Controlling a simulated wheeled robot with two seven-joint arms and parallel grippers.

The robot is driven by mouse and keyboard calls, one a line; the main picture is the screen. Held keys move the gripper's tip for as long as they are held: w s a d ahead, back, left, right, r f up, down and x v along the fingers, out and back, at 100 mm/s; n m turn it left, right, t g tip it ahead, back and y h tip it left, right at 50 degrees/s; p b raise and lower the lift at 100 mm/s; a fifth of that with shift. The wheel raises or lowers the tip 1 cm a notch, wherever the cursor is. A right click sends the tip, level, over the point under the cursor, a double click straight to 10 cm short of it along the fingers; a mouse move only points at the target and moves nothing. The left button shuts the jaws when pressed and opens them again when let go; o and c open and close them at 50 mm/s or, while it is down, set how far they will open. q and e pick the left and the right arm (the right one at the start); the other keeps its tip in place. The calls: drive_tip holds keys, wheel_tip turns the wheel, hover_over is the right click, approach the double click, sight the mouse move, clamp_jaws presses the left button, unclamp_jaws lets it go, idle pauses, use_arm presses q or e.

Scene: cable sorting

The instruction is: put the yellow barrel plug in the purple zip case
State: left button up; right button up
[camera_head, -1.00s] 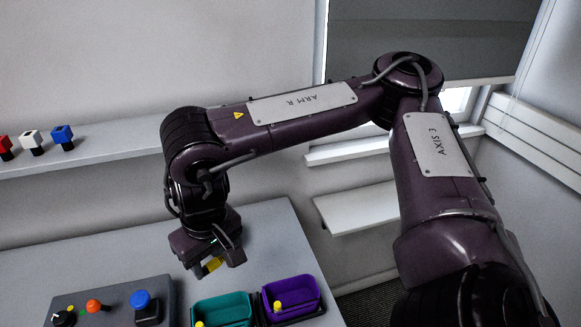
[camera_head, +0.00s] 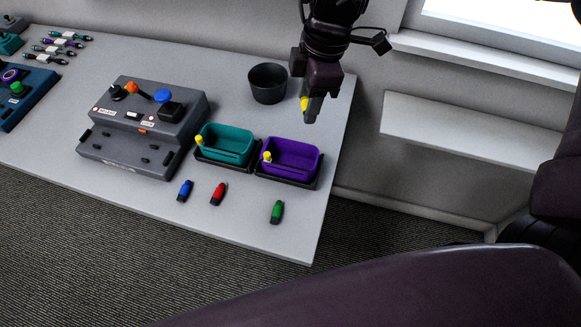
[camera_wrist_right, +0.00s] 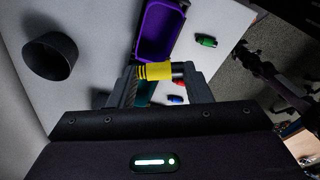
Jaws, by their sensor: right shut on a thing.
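The yellow barrel plug (camera_head: 304,103) is held in my right gripper (camera_head: 311,113), above the table behind the purple case. In the right wrist view, the plug (camera_wrist_right: 155,71) lies crosswise between the two fingers, with dark stripes at one end and a dark tip at the other. The purple zip case (camera_head: 296,168) is open on top and sits in a dark holder, with a yellow knob at its left corner. It also shows in the wrist view (camera_wrist_right: 139,35), just beyond the plug. My left gripper is not in view.
A teal case (camera_head: 226,157) stands left of the purple one. A black cup (camera_head: 267,84) stands behind them. A grey control box (camera_head: 140,140) is further left. Blue (camera_head: 185,190), red (camera_head: 218,194) and green (camera_head: 276,212) plugs lie in front. The table's right edge is close.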

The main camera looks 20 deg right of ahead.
drive_tip(key=n, duration=0.2)
drive_tip(key=shift+w+a+f+n+g+b, duration=0.2)
drive_tip(key=shift+w+a+n+g+b, duration=0.05)
drive_tip(key=shift+a+n+g+b, duration=0.1)
drive_tip(key=n+b, duration=0.1)
drive_tip(key=n, duration=0.4)
drive_tip(key=n+g, duration=0.1)
drive_tip(key=n, duration=0.5)
approach(292, 151)
drive_tip(key=shift+m+h, duration=0.25)
drive_tip(key=shift+h, duration=0.15)
drive_tip(key=f, duration=0.2)
drive_tip(key=s+a+f, duration=0.1)
drive_tip(key=f, duration=0.2)
drive_tip(key=a+f, duration=0.1)
drive_tip(key=f, duration=0.1)
drive_tip(key=shift+s+f, duration=0.15)
drive_tip(key=shift+f, duration=0.25)
wheel_tip(292, 151, down, 3)
drive_tip(key=shift+f, duration=0.7)
drive_tip(key=o, duration=1)
drive_tip(key=shift+f, duration=0.1)
drive_tip(key=shift+c, duration=0.2)
